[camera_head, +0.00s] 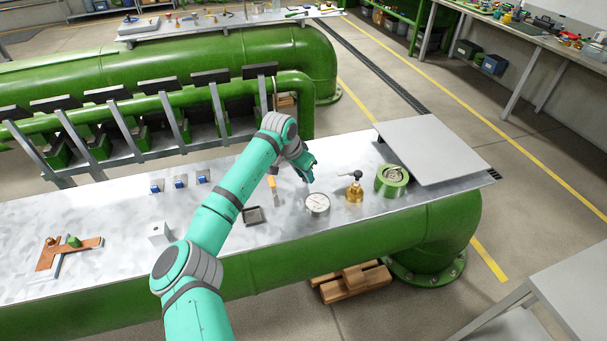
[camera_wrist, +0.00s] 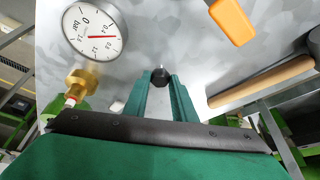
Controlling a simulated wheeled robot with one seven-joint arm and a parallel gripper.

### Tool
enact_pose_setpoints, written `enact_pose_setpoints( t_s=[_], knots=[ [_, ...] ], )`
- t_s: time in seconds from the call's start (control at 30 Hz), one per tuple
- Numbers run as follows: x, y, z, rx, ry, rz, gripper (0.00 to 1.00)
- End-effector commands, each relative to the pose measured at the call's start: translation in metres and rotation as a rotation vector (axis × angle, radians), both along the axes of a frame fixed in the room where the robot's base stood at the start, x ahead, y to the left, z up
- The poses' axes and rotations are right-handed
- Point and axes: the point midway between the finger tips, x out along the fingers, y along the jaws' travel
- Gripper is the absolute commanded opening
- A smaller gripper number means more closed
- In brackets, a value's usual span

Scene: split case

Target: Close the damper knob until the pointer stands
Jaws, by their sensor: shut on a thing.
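My gripper (camera_head: 307,170) is low over the metal bench top, behind the gauge in the head view. In the wrist view its two green fingers (camera_wrist: 162,84) are shut on a small black knob (camera_wrist: 160,76), whose top shows between the tips. A round white gauge (camera_head: 317,204) lies to the near side of the gripper. In the wrist view the gauge (camera_wrist: 88,48) is marked in bar, and its red pointer lies towards the right side of the dial, near the 0.4 mark and the one after it.
A brass valve (camera_head: 354,193) stands right of the gauge, with a green round fitting (camera_head: 392,188) beyond it. A grey plate (camera_head: 436,150) covers the bench's right end. An orange-handled tool (camera_head: 272,183) and a dark tray (camera_head: 254,216) lie left of the gauge.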

Motion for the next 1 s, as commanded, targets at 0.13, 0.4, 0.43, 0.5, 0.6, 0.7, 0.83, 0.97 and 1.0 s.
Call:
enact_pose_setpoints(
  t_s=[0.13, 0.4, 0.43, 0.5, 0.6, 0.7, 0.83, 0.97, 1.0],
  knots=[
    [-0.0005, 0.0022, -0.0003, 0.004, 0.002, 0.02, 0.02],
    [-0.003, 0.0019, -0.0011, 0.001, 0.006, 0.148, 0.02],
    [-0.003, 0.002, -0.0008, 0.001, 0.006, 0.171, 0.02],
    [-0.0038, 0.0009, -0.0013, 0.0, 0.008, 0.228, 0.02],
    [-0.0042, 0.0001, -0.0016, 0.001, 0.008, 0.32, 0.02],
    [-0.0044, -0.0016, -0.0014, 0.0, 0.008, 0.415, 0.02],
    [-0.0045, -0.0029, -0.0015, 0.002, 0.009, 0.538, 0.02],
    [-0.0044, -0.0048, -0.0014, 0.003, 0.008, 0.651, 0.02],
    [-0.0042, -0.0046, -0.0011, 0.002, 0.007, 0.683, 0.02]
  ],
)
